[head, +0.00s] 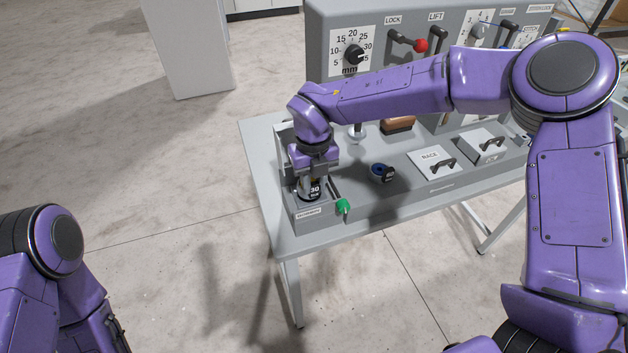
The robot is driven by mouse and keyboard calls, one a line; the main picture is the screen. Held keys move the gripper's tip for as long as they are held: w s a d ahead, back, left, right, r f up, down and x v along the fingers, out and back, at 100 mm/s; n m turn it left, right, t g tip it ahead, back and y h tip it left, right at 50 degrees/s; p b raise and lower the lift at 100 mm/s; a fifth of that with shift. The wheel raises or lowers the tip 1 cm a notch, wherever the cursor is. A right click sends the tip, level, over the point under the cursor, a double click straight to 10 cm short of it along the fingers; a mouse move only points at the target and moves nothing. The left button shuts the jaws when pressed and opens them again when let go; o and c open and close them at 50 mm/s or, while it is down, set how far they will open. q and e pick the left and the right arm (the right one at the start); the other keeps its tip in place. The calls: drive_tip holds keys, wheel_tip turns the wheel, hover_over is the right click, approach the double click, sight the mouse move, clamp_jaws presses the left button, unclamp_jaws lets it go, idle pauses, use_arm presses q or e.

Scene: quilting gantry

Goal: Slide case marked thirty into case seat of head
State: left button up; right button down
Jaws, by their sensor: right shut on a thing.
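My right gripper (312,178) points down at the left end of the grey table and is shut on the case marked thirty (314,190). The case is dark with a white "30" label and sits low between the fingers, inside or just above a grey open-topped holder (311,223). I cannot tell whether the case touches the holder's floor. The case seat of the head cannot be made out; my right arm covers part of the machine. My left arm shows at the lower left, but its gripper is out of view.
A green knob (343,205) is at the holder's right. A dark blue round piece (380,172) lies beyond it. A plate marked RACE (434,162) and another handled plate (484,145) are farther right. A grey panel (325,45) with dial and red-knobbed lever (420,45) stands behind.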

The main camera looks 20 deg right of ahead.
use_arm(q)
drive_tip(key=shift+s, duration=0.1)
idle(1.3)
drive_tip(key=shift+r, duration=0.15)
drive_tip(key=shift+s+a+r+p, duration=0.1)
drive_tip(key=shift+r+p, duration=0.5)
drive_tip(key=shift+p, duration=0.2)
idle(3.6)
